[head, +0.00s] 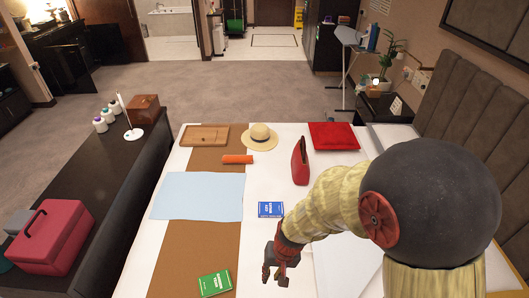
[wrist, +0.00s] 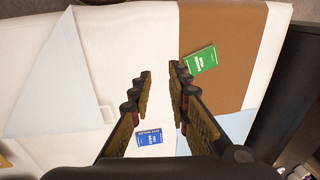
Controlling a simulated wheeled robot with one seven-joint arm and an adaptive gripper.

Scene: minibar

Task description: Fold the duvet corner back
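The white duvet (head: 190,262) covers the bed, with a brown runner (head: 180,240) across it. In the wrist view the white duvet (wrist: 130,40) lies below my gripper. A pale triangular piece of cloth (wrist: 65,70) shows at the left there; I cannot tell whether it is a folded corner or the sheet. In the head view a pale cloth edge (head: 340,262) lies right of my gripper, partly hidden by my arm. My gripper (head: 280,272) is over the near part of the bed. In the wrist view its fingers (wrist: 160,70) are apart with nothing between them.
A blue card (head: 271,209) and a green card (head: 214,284) lie near my gripper. A dark bench (head: 95,180) flanks the left.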

